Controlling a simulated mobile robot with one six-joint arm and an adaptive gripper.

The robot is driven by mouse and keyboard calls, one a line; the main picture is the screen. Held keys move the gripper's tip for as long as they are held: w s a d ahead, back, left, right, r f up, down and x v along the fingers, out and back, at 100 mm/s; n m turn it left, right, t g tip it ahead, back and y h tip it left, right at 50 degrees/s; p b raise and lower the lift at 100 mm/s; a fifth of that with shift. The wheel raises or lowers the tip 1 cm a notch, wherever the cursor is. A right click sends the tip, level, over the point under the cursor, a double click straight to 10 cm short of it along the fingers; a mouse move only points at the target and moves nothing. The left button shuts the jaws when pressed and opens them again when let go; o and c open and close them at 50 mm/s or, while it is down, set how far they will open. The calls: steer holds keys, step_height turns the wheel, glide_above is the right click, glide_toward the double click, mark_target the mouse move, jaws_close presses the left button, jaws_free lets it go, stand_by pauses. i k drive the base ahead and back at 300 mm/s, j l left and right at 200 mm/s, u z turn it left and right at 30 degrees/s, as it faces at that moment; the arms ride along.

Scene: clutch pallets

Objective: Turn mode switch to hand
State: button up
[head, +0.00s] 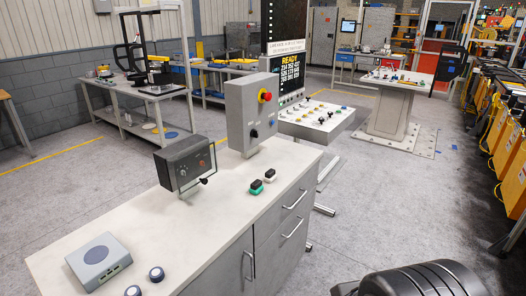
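A grey upright control box (249,112) stands on the pale bench top. Its front bears a red push button on a yellow ring (265,96) and, below it, a small black knob (254,133). A dark grey box (178,161) stands to its left, with a round dial and a black lever or knob (205,181) low on its front. Which of these is the mode switch, and its setting, I cannot tell; labels are too small to read. My gripper is not in view.
The bench (212,218) also holds green and black buttons (256,188), a grey-blue box (98,262) and round dark knobs (156,274). A sloped console (316,120) stands behind. A dark rounded shape, possibly mine, fills the lower right.

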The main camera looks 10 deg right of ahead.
mark_target(254, 133)
steer(key=i+z, duration=0.1)
steer(key=i, duration=0.5)
steer(key=i+j+z, duration=0.15)
steer(key=i, duration=0.45)
steer(key=i+z, duration=0.1)
steer(key=i, duration=0.45)
